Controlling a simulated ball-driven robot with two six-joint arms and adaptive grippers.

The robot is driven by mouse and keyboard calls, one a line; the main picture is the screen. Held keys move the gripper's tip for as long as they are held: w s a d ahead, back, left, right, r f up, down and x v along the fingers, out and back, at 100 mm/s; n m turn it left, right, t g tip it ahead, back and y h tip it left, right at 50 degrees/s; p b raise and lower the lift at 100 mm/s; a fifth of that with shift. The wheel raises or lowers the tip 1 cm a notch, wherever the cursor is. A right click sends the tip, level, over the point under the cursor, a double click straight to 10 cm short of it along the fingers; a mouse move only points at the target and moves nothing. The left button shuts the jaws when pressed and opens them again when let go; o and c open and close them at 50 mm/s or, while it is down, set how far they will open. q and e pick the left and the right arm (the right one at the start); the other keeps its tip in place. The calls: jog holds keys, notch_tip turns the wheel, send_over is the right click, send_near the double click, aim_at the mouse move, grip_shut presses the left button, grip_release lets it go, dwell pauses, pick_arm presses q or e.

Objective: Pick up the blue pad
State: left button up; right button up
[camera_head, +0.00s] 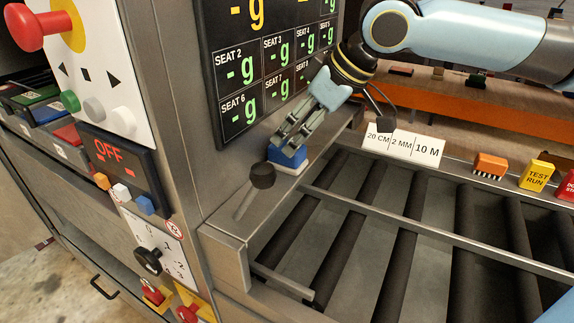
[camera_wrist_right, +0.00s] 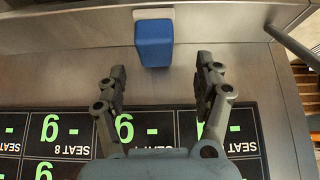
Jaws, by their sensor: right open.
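The blue pad (camera_head: 288,156) has a white base and sits at the foot of the metal housing in the head view, right at my right gripper (camera_head: 283,138). In the right wrist view the blue pad (camera_wrist_right: 154,43) is at the top centre, with a pale strip along its far edge. My right gripper (camera_wrist_right: 162,83) is open there, its two fingers apart. The pad lies just beyond the fingertips, roughly centred between them, and does not appear gripped. My left gripper is not in view.
A display panel (camera_head: 270,70) with seat readings stands close beside my right gripper. A black-knobbed lever (camera_head: 262,176) rises just below the pad. A roller bed (camera_head: 400,240) with metal rails lies to the right. An orange brush (camera_head: 490,165) and a yellow block (camera_head: 536,175) sit at its far edge.

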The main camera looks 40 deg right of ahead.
jog(key=shift+w+f, duration=0.15)
jog(key=shift+f, duration=0.1)
jog(key=x, duration=0.3)
jog(key=b+x, duration=0.1)
jog(key=shift+w+d+f, duration=0.2)
jog(key=shift+w+f, duration=0.05)
jog(key=shift+f, duration=0.15)
jog(key=c, duration=1.2)
jog(key=shift+r, duration=0.1)
